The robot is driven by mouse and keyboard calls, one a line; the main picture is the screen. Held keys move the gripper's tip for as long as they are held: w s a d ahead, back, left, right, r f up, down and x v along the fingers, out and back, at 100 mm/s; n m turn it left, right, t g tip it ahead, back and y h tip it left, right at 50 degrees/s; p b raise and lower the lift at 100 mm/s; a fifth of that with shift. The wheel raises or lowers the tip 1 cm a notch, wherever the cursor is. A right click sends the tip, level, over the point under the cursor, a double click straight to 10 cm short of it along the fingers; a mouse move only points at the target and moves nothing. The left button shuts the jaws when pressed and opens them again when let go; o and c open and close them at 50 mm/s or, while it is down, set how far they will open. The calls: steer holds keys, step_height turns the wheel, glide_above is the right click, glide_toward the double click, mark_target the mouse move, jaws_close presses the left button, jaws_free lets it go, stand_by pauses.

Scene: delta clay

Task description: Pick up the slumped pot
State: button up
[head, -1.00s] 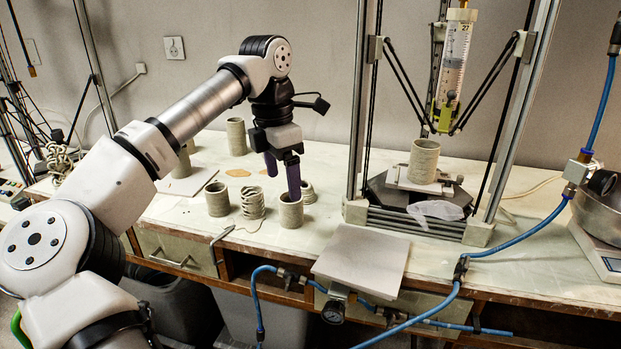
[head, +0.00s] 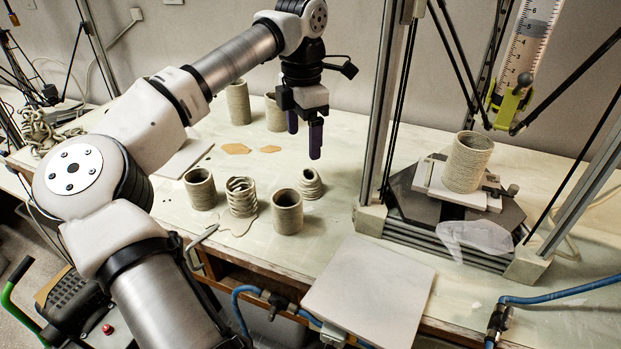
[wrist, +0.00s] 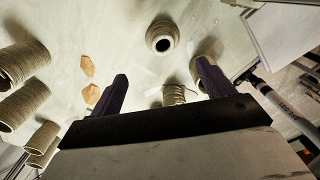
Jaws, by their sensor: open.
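A short grey coil pot (head: 311,184) that narrows and sags looks like the slumped pot. It stands on the table behind and right of a straight cylinder (head: 287,212). In the wrist view the short pot (wrist: 163,37) shows its dark mouth, beyond my fingertips and between their lines. My gripper (head: 304,138) is open and empty, above the table and apart from the pot. Its two purple fingers also show in the wrist view (wrist: 163,72). A coil pot with loose, gapped rings (head: 241,196) sits in spread clay to the left; it also looks sagged.
Another cylinder (head: 200,188) stands left of the ringed pot. Taller pots (head: 238,103) stand at the back, with flat tan pieces (head: 236,148) before them. A printer frame (head: 383,120) bearing a pot (head: 467,162) rises right. A pale board (head: 370,290) lies in front.

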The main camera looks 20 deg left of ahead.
mark_target(309, 172)
step_height(309, 172, down, 4)
steer(key=shift+d+f, duration=0.1)
steer(key=shift+f, duration=0.1)
steer(key=shift+w+d+f+p, duration=0.15)
steer(key=shift+f+p, duration=0.15)
steer(key=shift+f, duration=0.6)
steer(key=shift+s+d+f+p, duration=0.15)
steer(key=shift+f+p, duration=0.15)
steer(key=shift+f, duration=0.55)
steer(key=shift+w+d+f+p, duration=0.15)
steer(key=shift+f+p, duration=0.15)
steer(key=shift+f, duration=0.6)
steer(key=c, duration=1.1)
steer(key=shift+r, duration=0.1)
